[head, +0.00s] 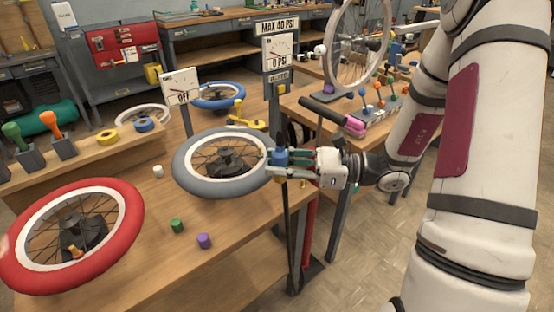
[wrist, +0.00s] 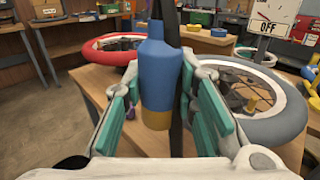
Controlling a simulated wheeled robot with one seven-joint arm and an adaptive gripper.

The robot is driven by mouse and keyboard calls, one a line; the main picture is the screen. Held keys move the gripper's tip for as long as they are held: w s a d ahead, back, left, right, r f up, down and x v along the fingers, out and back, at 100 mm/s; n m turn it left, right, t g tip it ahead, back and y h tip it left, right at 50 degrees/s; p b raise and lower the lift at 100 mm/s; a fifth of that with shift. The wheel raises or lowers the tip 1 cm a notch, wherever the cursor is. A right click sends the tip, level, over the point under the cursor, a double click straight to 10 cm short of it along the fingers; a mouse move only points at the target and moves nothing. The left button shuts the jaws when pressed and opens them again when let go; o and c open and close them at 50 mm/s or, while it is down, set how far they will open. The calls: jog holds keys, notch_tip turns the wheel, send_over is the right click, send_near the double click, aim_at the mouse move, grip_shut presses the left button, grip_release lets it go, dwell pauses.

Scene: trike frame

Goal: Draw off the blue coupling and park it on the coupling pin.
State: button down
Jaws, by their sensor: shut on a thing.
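The blue coupling (head: 281,159), with a yellow lower end that shows in the wrist view (wrist: 158,75), is upright between the teal finger pads of my gripper (head: 292,161). My gripper is shut on it. It is at the right edge of the grey-tyred wheel (head: 190,177); in the wrist view this wheel (wrist: 278,128) lies to the right of the coupling. I cannot tell whether the coupling touches the wheel. I cannot pick out the coupling pin for certain.
A red-tyred wheel (head: 125,200) lies at the front left of the wooden bench (head: 140,262). Green (head: 177,225) and purple (head: 204,240) caps stand on the bench. A gauge reading 0 PSI (head: 280,50) and an OFF dial (head: 180,87) stand behind. The bench front is mostly clear.

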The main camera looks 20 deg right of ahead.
aim_at(284, 149)
jog(key=shift+r, duration=0.1)
jog(key=shift+r+p, duration=1.75)
jog(key=shift+r, duration=0.15)
jog(key=shift+w, duration=0.1)
jog(key=w+d+f+b, duration=0.8)
jog(key=w+d+f, duration=0.3)
jog(key=d, duration=0.1)
jog(key=shift+f+b, duration=1.55)
jog(key=shift+f, duration=1.45)
jog(key=shift+f+b, duration=0.45)
jog(key=shift+f, duration=1.3)
